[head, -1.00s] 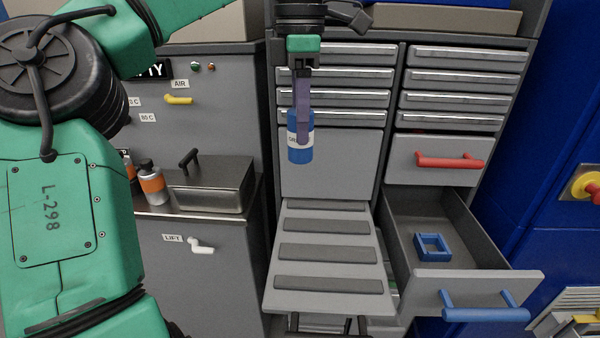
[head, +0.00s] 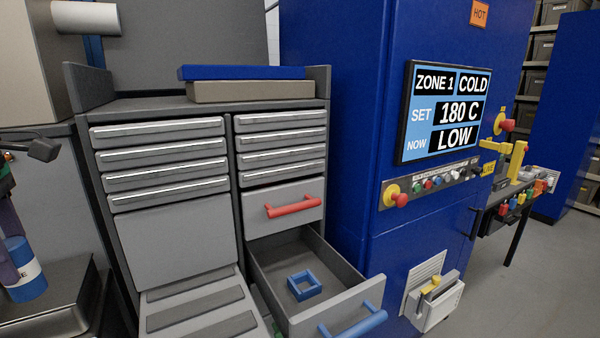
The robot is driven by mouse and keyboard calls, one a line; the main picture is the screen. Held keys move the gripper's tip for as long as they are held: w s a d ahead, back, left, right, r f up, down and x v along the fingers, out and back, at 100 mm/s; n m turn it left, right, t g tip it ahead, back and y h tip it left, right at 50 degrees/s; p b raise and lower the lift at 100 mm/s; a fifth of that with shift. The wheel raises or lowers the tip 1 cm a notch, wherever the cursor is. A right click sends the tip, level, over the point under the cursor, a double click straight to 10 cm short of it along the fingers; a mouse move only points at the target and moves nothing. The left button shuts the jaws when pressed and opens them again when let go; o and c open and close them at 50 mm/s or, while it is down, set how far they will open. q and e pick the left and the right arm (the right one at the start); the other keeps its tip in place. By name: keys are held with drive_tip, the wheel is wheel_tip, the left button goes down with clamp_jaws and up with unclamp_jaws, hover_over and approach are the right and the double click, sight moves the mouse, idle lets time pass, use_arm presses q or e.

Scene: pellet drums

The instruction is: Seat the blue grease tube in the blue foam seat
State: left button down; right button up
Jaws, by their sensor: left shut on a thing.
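The blue grease tube (head: 27,286), with a white label band, is at the left edge of the head view. My left gripper (head: 10,255), with purple-grey fingers, is shut on it and holds it by its side. The gripper is partly cut off by the picture edge. The blue foam seat (head: 308,295) is a square open ring inside the open lower-right drawer (head: 278,258). It looks empty. The tube is well to the left of the seat, apart from it. My right gripper is not in view.
The open drawer has a blue handle (head: 352,320); a closed drawer with a red handle (head: 295,206) is above it. Grey steps (head: 198,300) stand left of the open drawer. A tall blue machine (head: 335,130) with a display (head: 445,112) is close on the right.

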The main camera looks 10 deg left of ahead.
sight(38, 292)
use_arm(q)
drive_tip(key=f+m, duration=0.1)
drive_tip(key=f, duration=0.1)
drive_tip(key=f+m, duration=0.1)
drive_tip(key=f, duration=0.2)
drive_tip(key=d+f+m, duration=0.1)
drive_tip(key=f, duration=0.1)
drive_tip(key=shift+w+f, duration=0.15)
drive_tip(key=shift+f, duration=0.1)
drive_tip(key=w+d+f+m, duration=0.3)
drive_tip(key=d+f+m, duration=0.2)
drive_tip(key=f, duration=0.1)
drive_tip(key=w+d+m, duration=0.2)
drive_tip(key=d+m, duration=0.5)
drive_tip(key=d, duration=0.3)
drive_tip(key=w+d+f+m, duration=0.1)
drive_tip(key=w+d+m, duration=0.1)
drive_tip(key=d+m, duration=0.5)
drive_tip(key=d, duration=0.3)
drive_tip(key=shift+w+d+m, duration=0.3)
drive_tip(key=shift+w+d, duration=0.05)
drive_tip(key=shift+w, duration=0.05)
